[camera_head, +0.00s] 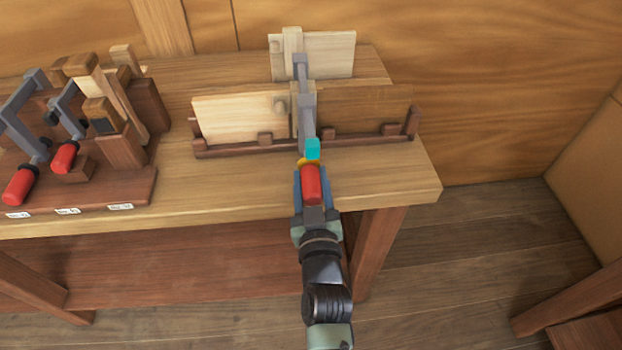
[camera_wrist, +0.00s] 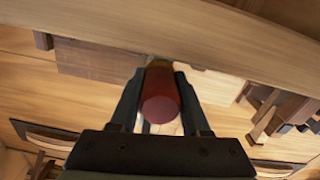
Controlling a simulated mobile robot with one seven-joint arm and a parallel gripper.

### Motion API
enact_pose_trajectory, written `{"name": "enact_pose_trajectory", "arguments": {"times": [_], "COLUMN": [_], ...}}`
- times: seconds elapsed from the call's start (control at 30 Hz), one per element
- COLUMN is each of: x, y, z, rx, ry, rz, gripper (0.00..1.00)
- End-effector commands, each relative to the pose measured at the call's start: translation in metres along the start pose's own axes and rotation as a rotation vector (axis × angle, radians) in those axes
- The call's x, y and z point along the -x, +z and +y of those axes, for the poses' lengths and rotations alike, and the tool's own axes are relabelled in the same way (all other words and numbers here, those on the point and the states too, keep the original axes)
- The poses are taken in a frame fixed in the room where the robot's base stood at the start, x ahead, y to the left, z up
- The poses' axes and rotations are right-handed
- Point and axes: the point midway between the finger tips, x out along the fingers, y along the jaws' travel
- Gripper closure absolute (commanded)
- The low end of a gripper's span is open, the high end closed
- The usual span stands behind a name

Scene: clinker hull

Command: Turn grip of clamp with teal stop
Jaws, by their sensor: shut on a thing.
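The clamp with the teal stop (camera_head: 313,148) sits across the boards on the workbench, its grey bar running away from me over them. Its red grip (camera_head: 312,184) points toward me over the bench's front edge. My gripper (camera_head: 312,190) is shut on the red grip, with one finger on each side. In the wrist view the round end of the red grip (camera_wrist: 160,108) shows between my two fingers (camera_wrist: 160,95). The clamp's far jaw is partly hidden behind the boards.
A pale board (camera_head: 238,118) and a darker board (camera_head: 365,105) stand in a brown cradle (camera_head: 240,148). Another pale board (camera_head: 328,55) stands behind. At left, a rack (camera_head: 120,190) holds two more red-gripped clamps and wooden tools. The bench top's right end (camera_head: 400,175) is clear.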

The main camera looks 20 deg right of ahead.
Motion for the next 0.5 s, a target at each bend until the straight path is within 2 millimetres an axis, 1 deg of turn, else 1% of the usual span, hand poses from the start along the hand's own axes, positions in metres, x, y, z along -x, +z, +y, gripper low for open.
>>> {"name": "enact_pose_trajectory", "arguments": {"times": [0.03,0.07,0.27,0.5], "x": [0.0001,0.0001,0.0002,0.0002], "y": [0.0,0.0,0.0004,0.0015], "z": [0.0,0.0,-0.0001,-0.0006], "rx": [0.0,0.0,-0.01,-0.1], "ry": [0.0,0.0,-0.001,-0.009], "rz": [0.0,0.0,0.0,0.001], "gripper": [0.97,1.0,1.0,1.0]}}
